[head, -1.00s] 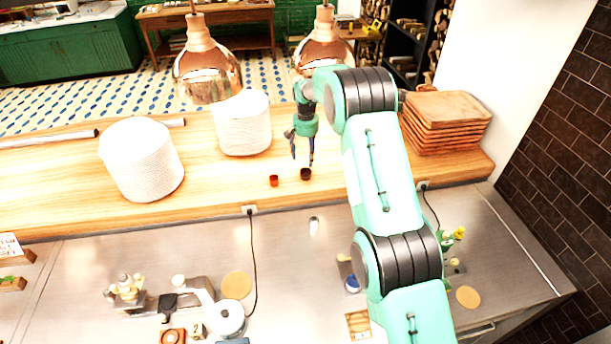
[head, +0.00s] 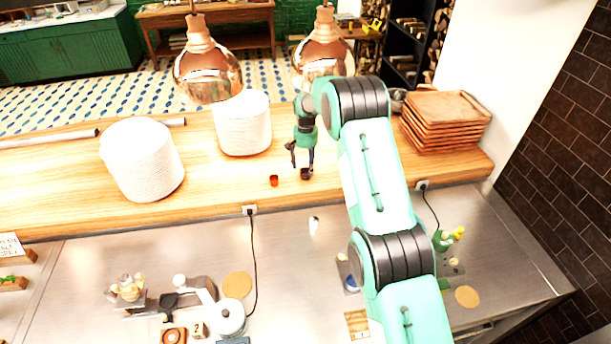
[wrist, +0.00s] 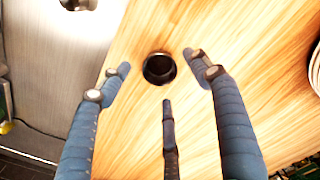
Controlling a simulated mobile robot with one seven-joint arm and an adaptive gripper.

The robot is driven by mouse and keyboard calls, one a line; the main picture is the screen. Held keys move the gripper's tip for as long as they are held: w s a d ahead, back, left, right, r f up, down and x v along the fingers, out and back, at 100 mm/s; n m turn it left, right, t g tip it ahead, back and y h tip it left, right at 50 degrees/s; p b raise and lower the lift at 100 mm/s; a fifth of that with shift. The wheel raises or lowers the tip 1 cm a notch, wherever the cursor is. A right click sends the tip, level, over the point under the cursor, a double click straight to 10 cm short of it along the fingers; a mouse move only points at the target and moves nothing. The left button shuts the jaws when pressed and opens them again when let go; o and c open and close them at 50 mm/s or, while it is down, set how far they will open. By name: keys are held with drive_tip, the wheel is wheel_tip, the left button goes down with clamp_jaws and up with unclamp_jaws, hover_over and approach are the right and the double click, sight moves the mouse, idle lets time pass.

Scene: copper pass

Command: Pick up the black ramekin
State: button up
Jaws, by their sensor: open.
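The black ramekin (wrist: 159,68) stands on the wooden shelf in the wrist view, just beyond the fingertips and between the two outer fingers. In the head view the dark ramekin (head: 306,174) sits near the front edge of the wooden counter, with my gripper (head: 303,168) directly over it. My gripper (wrist: 155,85) is open and empty in the wrist view, its fingers spread around the line to the ramekin. Whether any finger touches the ramekin cannot be told.
A small red-orange cup (head: 273,180) stands just left of the ramekin. Plate stacks (head: 141,160) (head: 243,125) stand further left, and wooden trays (head: 446,120) to the right. Copper lamps (head: 207,75) hang above. The wooden counter (head: 215,190) is clear in front.

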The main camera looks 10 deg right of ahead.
sight(306, 171)
drive_tip(key=shift+f+p, duration=0.4)
drive_tip(key=shift+f, duration=1.7)
drive_tip(key=c, duration=1.3)
